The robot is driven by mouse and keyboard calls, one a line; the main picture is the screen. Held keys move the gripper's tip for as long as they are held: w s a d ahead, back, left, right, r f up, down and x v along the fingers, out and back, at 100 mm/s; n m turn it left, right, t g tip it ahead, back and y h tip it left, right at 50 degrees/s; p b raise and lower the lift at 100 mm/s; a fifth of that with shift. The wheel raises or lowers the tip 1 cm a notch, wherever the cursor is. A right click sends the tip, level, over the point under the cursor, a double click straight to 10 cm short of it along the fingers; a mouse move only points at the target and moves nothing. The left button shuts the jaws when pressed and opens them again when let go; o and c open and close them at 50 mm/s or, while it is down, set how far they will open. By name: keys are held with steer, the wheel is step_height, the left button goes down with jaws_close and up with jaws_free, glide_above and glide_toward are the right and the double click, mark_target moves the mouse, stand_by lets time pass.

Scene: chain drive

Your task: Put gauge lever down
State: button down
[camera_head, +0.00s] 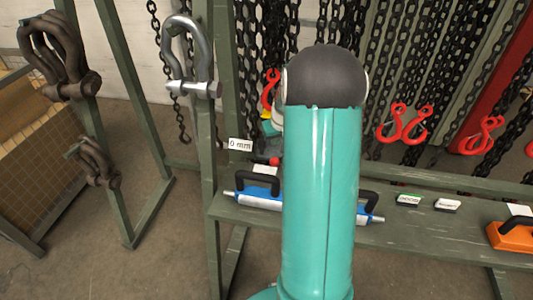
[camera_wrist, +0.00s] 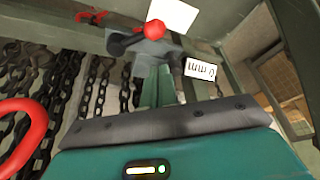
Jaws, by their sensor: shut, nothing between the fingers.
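The gauge lever, a dark arm with a red ball knob, shows beside my arm in the head view (camera_head: 273,161). Its knob is at the top middle of the wrist view (camera_wrist: 154,30). A white "0 mm" label (camera_head: 240,144) is just above and left of the knob in the head view; it appears upside down in the wrist view (camera_wrist: 200,69). My gripper (camera_wrist: 157,72) has its narrow teal fingers together and empty, close to the lever. I cannot tell whether they touch it. In the head view my teal arm hides the gripper.
Black chains and red hooks (camera_head: 403,124) hang behind a green bench (camera_head: 400,233). On it lie a blue tool (camera_head: 258,197) with black handles, small labels and an orange block (camera_head: 513,236). A steel shackle (camera_head: 188,65) hangs on the left post.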

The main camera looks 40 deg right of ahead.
steer(key=shift+d, duration=0.1)
steer(key=shift+f, duration=0.3)
steer(key=x, duration=0.9)
steer(key=shift+w+f, duration=0.1)
steer(key=shift+f, duration=0.1)
